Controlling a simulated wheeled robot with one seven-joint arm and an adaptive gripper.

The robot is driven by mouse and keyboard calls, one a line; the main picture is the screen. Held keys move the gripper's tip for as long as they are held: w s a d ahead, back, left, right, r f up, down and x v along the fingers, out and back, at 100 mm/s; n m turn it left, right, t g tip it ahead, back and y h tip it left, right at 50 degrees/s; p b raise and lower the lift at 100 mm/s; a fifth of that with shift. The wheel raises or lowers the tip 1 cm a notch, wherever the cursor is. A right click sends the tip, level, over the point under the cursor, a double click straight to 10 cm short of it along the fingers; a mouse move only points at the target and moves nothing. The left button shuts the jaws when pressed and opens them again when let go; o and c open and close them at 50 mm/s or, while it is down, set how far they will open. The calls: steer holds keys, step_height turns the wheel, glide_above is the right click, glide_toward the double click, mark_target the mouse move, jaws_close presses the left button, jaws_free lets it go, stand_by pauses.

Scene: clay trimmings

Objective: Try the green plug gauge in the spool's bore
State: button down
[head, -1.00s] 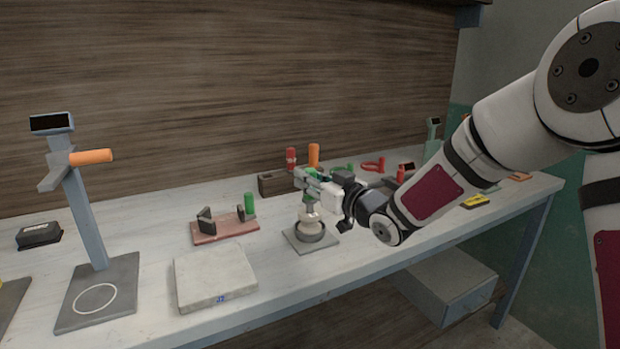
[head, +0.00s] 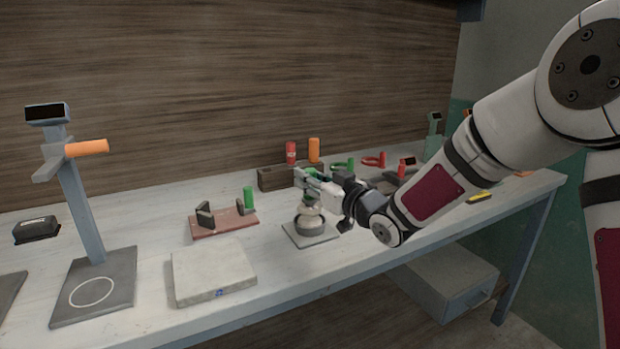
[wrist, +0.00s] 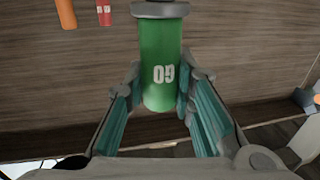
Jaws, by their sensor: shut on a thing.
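My gripper (wrist: 160,112) is shut on the green plug gauge (wrist: 162,55), with its fingers on both sides of the green handle. The handle carries white "GO" lettering, upside down in the wrist view. The gauge's grey end shows at that view's top edge. In the head view my gripper (head: 311,184) is right above the pale spool (head: 309,217), which sits in a dark ring on a grey plate (head: 298,239). The gauge's lower end is close over the spool's top. I cannot tell whether it has entered the bore, which is hidden.
Left of the spool are a red-brown base (head: 222,228) with dark posts and a green cylinder, a pale slab (head: 212,268) and a grey-blue stand (head: 84,215) with an orange handle. Behind are a dark rack (head: 272,180) with red and orange handles, and red clamps (head: 373,161).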

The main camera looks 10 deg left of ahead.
steer(key=shift+f+b, duration=0.55)
steer(key=shift+f, duration=0.25)
stand_by(1.1)
steer(key=shift+r+p, duration=2.65)
steer(key=shift+r, duration=1.8)
